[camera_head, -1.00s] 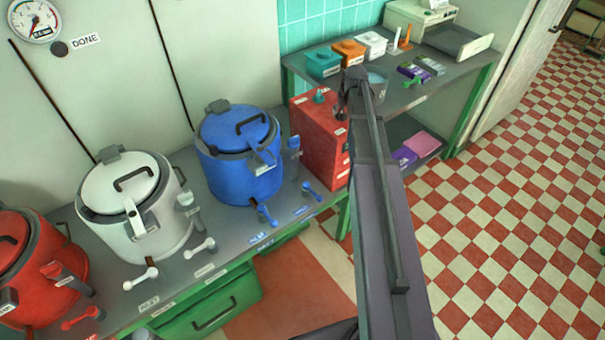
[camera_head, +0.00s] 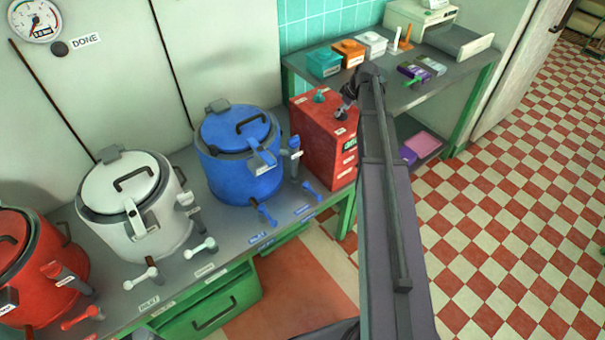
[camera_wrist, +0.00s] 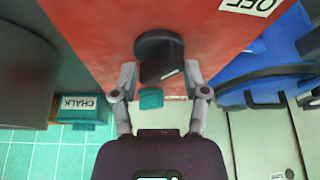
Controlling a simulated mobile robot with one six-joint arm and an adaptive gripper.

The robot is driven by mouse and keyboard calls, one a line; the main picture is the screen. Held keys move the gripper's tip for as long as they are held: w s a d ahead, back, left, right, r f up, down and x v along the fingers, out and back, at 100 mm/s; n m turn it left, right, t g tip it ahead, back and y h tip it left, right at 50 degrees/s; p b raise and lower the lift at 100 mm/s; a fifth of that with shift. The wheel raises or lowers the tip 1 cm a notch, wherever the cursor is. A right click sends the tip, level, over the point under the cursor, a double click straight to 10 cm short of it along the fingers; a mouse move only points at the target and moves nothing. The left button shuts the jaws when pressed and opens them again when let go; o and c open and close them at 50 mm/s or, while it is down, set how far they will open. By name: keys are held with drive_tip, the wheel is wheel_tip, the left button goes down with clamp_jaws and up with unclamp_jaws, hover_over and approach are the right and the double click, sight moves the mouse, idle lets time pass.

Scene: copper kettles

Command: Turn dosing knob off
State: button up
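The red dosing box (camera_head: 318,138) stands at the right end of the kettle bench, and its red face (camera_wrist: 95,30) fills the upper middle of the wrist view. A dark knob (camera_wrist: 160,55) with a raised grip sits on that face. An OFF label (camera_wrist: 250,5) shows inverted above and right of it. My gripper (camera_wrist: 160,73) is open, with one finger on each side of the knob's grip and small gaps visible. In the head view my gripper (camera_head: 348,98) is over the box's top, beside a teal knob (camera_head: 320,96); the dark knob is partly hidden there.
A blue kettle (camera_head: 240,165) stands left of the box, with a white kettle (camera_head: 125,215) and a red kettle (camera_head: 25,270) further left. A shelf (camera_head: 470,80) behind holds a teal chalk box (camera_head: 323,65) and other items. The tiled floor (camera_head: 510,230) at right is clear.

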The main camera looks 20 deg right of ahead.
drive_tip(key=n+g+y, duration=0.1)
drive_tip(key=n, duration=0.2)
drive_tip(key=n+g+y, duration=0.1)
drive_tip(key=n, duration=0.3)
drive_tip(key=shift+w, duration=0.15)
drive_tip(key=p+v, duration=0.2)
drive_tip(key=v, duration=0.1)
drive_tip(key=shift+a+p, duration=0.1)
drive_tip(key=shift+p, duration=0.25)
drive_tip(key=p+v, duration=1)
drive_tip(key=v, duration=0.1)
drive_tip(key=s+a+f+m+h+b, duration=0.1)
drive_tip(key=s+a+f+m+b, duration=0.3)
drive_tip(key=s+a, duration=0.3)
drive_tip(key=s+a+f+m+g+h+b, duration=0.1)
drive_tip(key=s+a+f+m+b, duration=0.3)
drive_tip(key=s+a, duration=0.3)
drive_tip(key=s+a+f+m+h+b, duration=0.1)
drive_tip(key=s+a+f+m+b, duration=0.3)
drive_tip(key=a, duration=0.8)
drive_tip(key=shift+s+a+f+g+h, duration=0.35)
drive_tip(key=shift+s+f, duration=0.7)
drive_tip(key=shift+s, duration=0.8)
drive_tip(key=shift+d, duration=0.1)
